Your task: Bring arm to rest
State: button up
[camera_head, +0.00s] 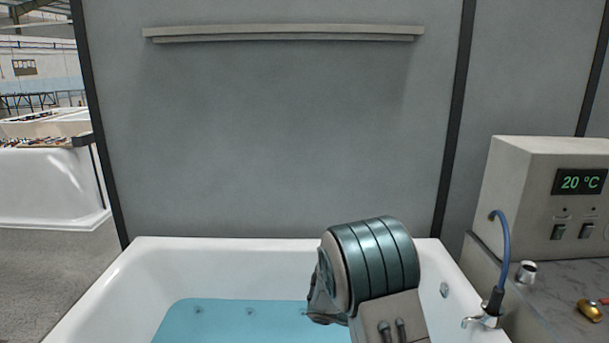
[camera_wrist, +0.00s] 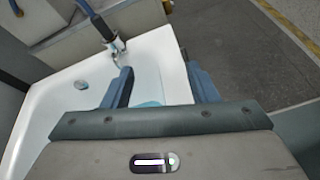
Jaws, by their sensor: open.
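My gripper (camera_wrist: 162,88) shows in the wrist view with its two blue-grey fingers apart and nothing between them. It is above the white bathtub (camera_wrist: 60,100), near the end with the tap (camera_wrist: 118,45). In the head view my arm reaches up over the right part of the bathtub (camera_head: 270,250), and its bent joint hides part of the far rim. My gripper's fingers are not visible there. Blue water (camera_head: 230,318) lies in the tub.
A beige box (camera_head: 535,190) reading 20 °C stands right of the tub, with a blue hose (camera_head: 505,255) running to the tap (camera_head: 484,320). A brass fitting (camera_head: 590,310) lies on the counter (camera_head: 548,308). A grey wall (camera_head: 290,130) with a shelf (camera_head: 285,33) stands behind.

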jog(key=s+a+r+m+t+y+b, duration=0.1)
jog(key=s+a+r+m+y+b, duration=0.1)
jog(key=s+a+m+y, duration=0.2)
jog(key=s+a+r+m+t+y+b, duration=0.2)
jog(key=s+a+m+y, duration=0.2)
jog(key=s+m+y, duration=0.5)
jog(key=s+m, duration=0.1)
jog(key=s, duration=0.7)
jog(key=shift+s+a+r+m+y+b, duration=0.2)
jog(key=shift+s+r+m+y+b, duration=0.15)
jog(key=shift+r+m+y+b, duration=0.05)
jog(key=c, duration=0.3)
jog(key=shift+d, duration=0.1)
jog(key=shift+c, duration=0.3)
